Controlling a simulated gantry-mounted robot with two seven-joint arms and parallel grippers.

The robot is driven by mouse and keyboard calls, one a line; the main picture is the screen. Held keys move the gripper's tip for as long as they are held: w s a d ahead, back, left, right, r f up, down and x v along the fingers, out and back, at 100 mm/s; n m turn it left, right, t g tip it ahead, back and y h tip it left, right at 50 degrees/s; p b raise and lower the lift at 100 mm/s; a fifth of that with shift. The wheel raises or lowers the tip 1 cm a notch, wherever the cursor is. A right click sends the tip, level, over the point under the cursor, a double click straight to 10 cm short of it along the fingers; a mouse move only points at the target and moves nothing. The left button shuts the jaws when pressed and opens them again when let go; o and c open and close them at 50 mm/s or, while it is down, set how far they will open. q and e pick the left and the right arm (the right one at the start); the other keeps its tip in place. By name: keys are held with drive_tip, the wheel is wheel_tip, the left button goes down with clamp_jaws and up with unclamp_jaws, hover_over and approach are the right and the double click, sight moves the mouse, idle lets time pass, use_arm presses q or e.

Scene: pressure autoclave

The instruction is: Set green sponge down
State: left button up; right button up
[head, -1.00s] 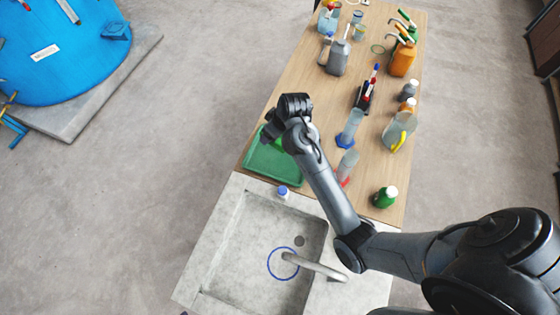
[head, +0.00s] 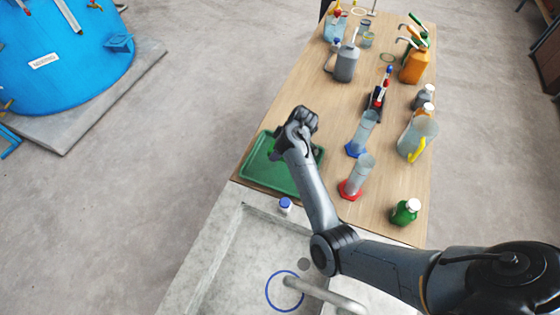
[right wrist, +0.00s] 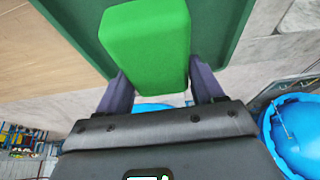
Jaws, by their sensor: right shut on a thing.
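The green sponge (right wrist: 146,42) is a bright green block between the two dark fingers of my right gripper (right wrist: 160,82) in the right wrist view. The fingers are shut on its sides. The dark green tray (right wrist: 226,28) lies behind the sponge there. In the head view my right gripper (head: 297,128) is over the far right part of the tray (head: 262,178), and the wrist hides the sponge. I cannot tell whether the sponge touches the tray. My left gripper is not in view.
A white bottle with a blue cap (head: 285,205) stands by the sink (head: 215,262), just in front of the tray. Blue-based (head: 362,135) and red-based (head: 357,177) cylinders and a green bottle (head: 405,211) stand to the right. The tray's left part looks bare.

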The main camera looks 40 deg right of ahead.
sight(279, 163)
wheel_tip(279, 163, down, 6)
drive_tip(key=shift+a+r+b, duration=0.1)
drive_tip(key=shift+r+b, duration=0.1)
drive_tip(key=shift+b, duration=0.5)
drive_tip(key=shift+f, duration=0.1)
drive_tip(key=shift+f, duration=0.1)
drive_tip(key=o, duration=0.9)
drive_tip(key=shift+o, duration=0.2)
drive_tip(key=shift+s+r, duration=0.1)
drive_tip(key=shift+r, duration=0.3)
drive_tip(key=p+v, duration=0.2)
drive_tip(key=v, duration=0.9)
drive_tip(key=shift+s+r+p, duration=0.1)
drive_tip(key=shift+r+p, duration=0.1)
drive_tip(key=shift+p, duration=0.2)
